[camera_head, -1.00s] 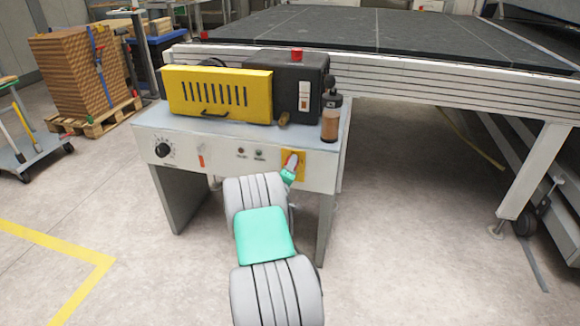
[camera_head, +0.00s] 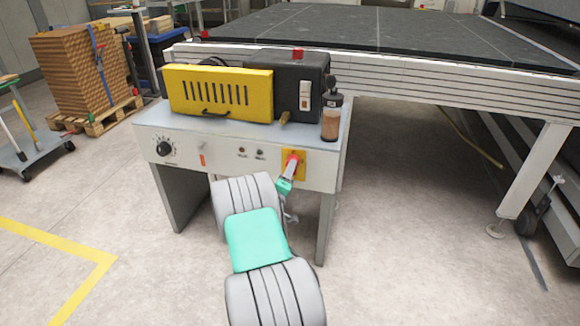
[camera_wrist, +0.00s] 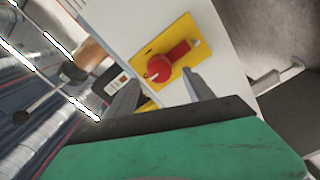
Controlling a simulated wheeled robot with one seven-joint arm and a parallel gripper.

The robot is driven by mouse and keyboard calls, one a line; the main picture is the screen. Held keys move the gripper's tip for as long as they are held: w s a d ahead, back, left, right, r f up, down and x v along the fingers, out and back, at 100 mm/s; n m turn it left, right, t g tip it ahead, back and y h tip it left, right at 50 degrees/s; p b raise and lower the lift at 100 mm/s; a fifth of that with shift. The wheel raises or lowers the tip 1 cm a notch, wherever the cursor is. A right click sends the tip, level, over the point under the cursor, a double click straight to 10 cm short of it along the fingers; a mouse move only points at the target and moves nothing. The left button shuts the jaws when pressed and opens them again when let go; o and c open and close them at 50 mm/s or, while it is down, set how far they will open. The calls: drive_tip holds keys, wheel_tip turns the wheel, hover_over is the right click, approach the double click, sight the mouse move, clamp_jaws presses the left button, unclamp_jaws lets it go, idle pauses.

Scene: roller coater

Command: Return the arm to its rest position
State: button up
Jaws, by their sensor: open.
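My gripper (camera_head: 287,181) is in front of the machine's front panel, by the red rotary switch (camera_head: 292,162) on its yellow plate (camera_head: 302,168). In the wrist view, my gripper (camera_wrist: 160,78) has its two grey fingers spread apart with nothing between them. The red switch (camera_wrist: 168,62) and yellow plate (camera_wrist: 198,48) show just beyond the fingertips, and a gap seems to lie between them. My arm reaches up from the bottom of the head view to the panel.
The grey machine table (camera_head: 232,172) carries a yellow guard (camera_head: 215,92), a black motor box (camera_head: 284,80) and a brown bottle (camera_head: 330,122). A long conveyor (camera_head: 450,90) stands behind to the right. Stacked boards (camera_head: 75,75) are at left. The floor at lower left is clear.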

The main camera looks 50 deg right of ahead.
drive_tip(key=shift+v, duration=1.3)
